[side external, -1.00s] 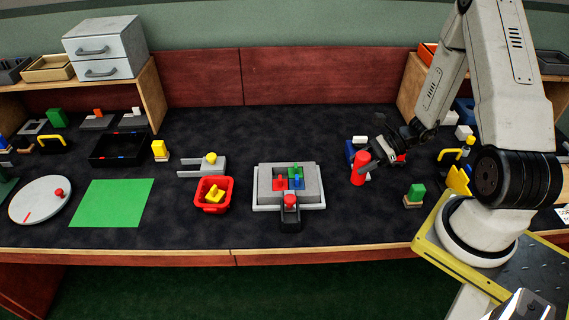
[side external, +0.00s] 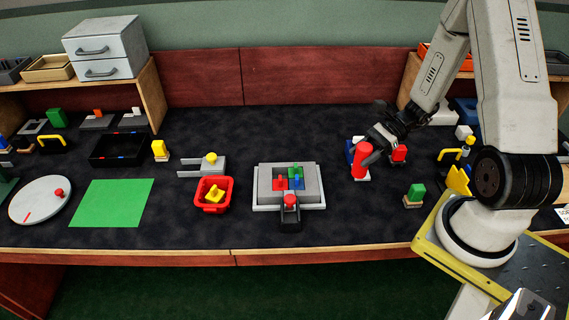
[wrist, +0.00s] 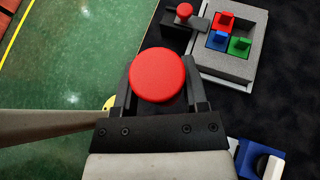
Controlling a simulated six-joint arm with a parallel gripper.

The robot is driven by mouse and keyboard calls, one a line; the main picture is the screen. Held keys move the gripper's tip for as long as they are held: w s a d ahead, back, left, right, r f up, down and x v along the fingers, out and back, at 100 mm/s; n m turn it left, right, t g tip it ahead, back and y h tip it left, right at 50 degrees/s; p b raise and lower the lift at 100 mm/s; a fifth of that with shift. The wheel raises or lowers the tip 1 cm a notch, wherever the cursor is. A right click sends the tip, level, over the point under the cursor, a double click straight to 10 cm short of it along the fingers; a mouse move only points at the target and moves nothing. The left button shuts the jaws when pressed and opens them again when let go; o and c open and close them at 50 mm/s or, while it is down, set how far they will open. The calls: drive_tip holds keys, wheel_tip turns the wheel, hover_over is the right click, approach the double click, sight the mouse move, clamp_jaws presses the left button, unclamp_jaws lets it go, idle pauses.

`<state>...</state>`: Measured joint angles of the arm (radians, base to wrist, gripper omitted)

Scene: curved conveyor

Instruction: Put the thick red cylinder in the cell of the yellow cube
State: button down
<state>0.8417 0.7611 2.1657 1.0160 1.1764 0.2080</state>
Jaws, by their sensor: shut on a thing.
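The thick red cylinder (side external: 361,160) is upright at the right of the table in the side view. My gripper (side external: 367,153) is shut on it. In the wrist view its round red top (wrist: 157,75) sits between the fingers of my gripper (wrist: 158,95). I cannot tell whether its bottom touches the surface. A grey tray (side external: 310,186) in the middle of the table holds small red, blue and green pieces; it also shows in the wrist view (wrist: 256,35), with one cell bare. A yellow piece (side external: 214,194) lies in a red bin (side external: 213,208); I cannot tell whether it is the yellow cube.
A black holder with a red knob (side external: 290,202) stands at the tray's front. A blue block with a white knob (wrist: 270,165) and a red piece (side external: 399,153) are close to my gripper. The table between cylinder and tray is clear.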

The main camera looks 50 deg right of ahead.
sight(365, 169)
drive_tip(key=shift+s+a+f+n+g+y, duration=0.2)
drive_tip(key=shift+a+n+g, duration=0.15)
drive_tip(key=shift+n+g, duration=0.25)
drive_tip(key=shift+s+a+f+n+g+y, duration=0.15)
drive_tip(key=shift+a+n+g, duration=0.15)
drive_tip(key=shift+n+g, duration=0.3)
drive_tip(key=f+n+g+h, duration=0.1)
drive_tip(key=n+g+h, duration=0.2)
drive_tip(key=n, duration=0.3)
drive_tip(key=s+f+n+g+h, duration=0.1)
drive_tip(key=n+g+h, duration=0.2)
drive_tip(key=n+g, duration=0.2)
drive_tip(key=f+n+g+h, duration=0.1)
drive_tip(key=n+g+h, duration=0.2)
drive_tip(key=n+g, duration=0.3)
drive_tip(key=shift+s+d+f+n+h, duration=0.2)
drive_tip(key=shift+s+d+n+h, duration=0.1)
drive_tip(key=shift+s, duration=0.1)
drive_tip(key=w+d+n+t+h, duration=0.2)
drive_tip(key=w+n+t+h, duration=0.3)
drive_tip(key=w+n+h, duration=0.75)
drive_tip(key=w+a+r+n+t+h, duration=0.2)
drive_tip(key=w+a+r+n+t, duration=0.3)
drive_tip(key=w+a+n+t, duration=0.45)
wheel_tip(365, 169, down, 6)
drive_tip(key=w+d+n, duration=0.1)
drive_tip(key=w, duration=0.1)
drive_tip(key=shift+w+d+f+n+t, duration=0.15)
drive_tip(key=shift+w+d+n+t, duration=0.1)
drive_tip(key=shift+d+n+t, duration=0.1)
